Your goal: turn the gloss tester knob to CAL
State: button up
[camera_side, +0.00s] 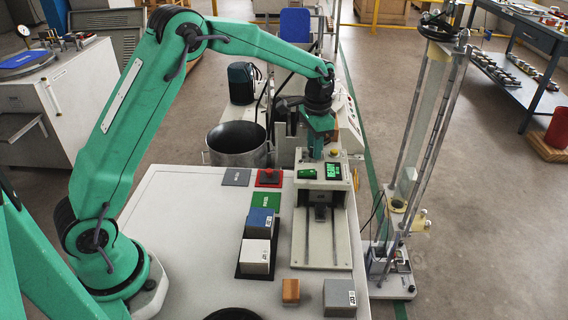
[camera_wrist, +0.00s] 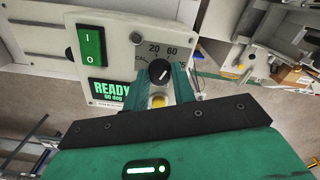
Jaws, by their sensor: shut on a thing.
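The gloss tester (camera_side: 322,215) stands at the right edge of the white table, a pale box with a long flat bed in front. Its panel (camera_wrist: 112,58) fills the upper part of the wrist view, with a green screen (camera_wrist: 111,87) reading READY, 60 deg. The dark round knob (camera_wrist: 158,70) has a white mark that seems to point up and right, towards 60. My gripper (camera_wrist: 161,82) is shut on the knob, one teal finger on each side. In the side view my gripper (camera_side: 320,147) reaches down onto the tester's top.
A green rocker switch (camera_wrist: 90,46) sits left of the knob. A blue block (camera_side: 259,222) and a white block (camera_side: 255,257) stand left of the tester bed. Small brown (camera_side: 290,291) and grey (camera_side: 340,297) blocks are in front.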

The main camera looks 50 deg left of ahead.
jog(key=shift+n, duration=0.3)
jog(key=n, duration=0.8)
jog(key=shift+n, duration=0.4)
jog(key=n, duration=0.4)
jog(key=shift+n, duration=2.2)
jog(key=o, duration=1)
